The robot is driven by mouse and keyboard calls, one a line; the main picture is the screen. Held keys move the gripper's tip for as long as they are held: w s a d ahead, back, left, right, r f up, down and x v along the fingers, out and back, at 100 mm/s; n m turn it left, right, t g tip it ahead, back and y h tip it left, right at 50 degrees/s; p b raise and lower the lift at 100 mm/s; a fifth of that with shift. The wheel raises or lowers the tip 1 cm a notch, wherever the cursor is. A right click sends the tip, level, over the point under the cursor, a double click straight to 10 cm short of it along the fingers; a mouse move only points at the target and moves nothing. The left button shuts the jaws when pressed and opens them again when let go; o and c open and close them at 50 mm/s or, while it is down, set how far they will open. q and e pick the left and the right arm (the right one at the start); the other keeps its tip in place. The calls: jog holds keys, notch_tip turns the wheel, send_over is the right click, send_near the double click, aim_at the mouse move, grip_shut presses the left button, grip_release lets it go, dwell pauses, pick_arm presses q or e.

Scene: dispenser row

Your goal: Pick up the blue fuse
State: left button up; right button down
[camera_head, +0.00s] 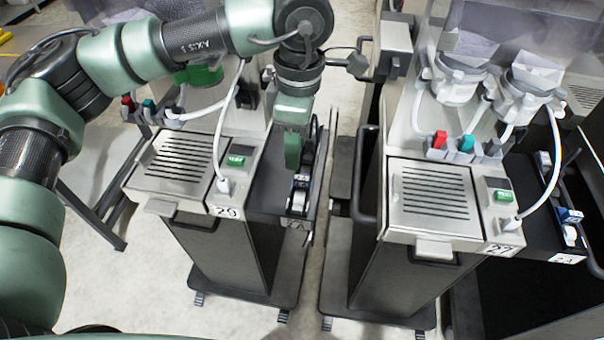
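A small blue part (301,182), which looks like the blue fuse, sits on the black side shelf of the left dispenser, just behind a white rounded piece (298,203). My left gripper (292,160) points down right above and beside this blue part. Its green finger covers some of the area, and I cannot tell whether it touches the part or how far the fingers are apart. A similar blue part (569,214) lies on the right dispenser's side shelf, with a white piece in front of it. My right gripper is not in view.
The left dispenser (160,208) and right dispenser (434,246) stand on wheeled bases with a narrow gap between them. White hoses, red and teal plugs (440,139) and clear hoppers are behind their grilled trays. Pale floor (140,270) is open at the front left.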

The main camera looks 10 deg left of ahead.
aim_at(302, 178)
pick_arm(q)
jog(key=shift+d+f, duration=0.3)
jog(key=shift+d, duration=0.2)
jog(key=shift+d+f+h, duration=0.15)
jog(key=shift+f+h, duration=0.15)
notch_tip(302, 178, down, 6)
jog(key=p, duration=0.2)
jog(key=shift+f+p, duration=0.15)
jog(key=shift+p, duration=0.2)
jog(key=shift+f, duration=0.55)
grip_shut()
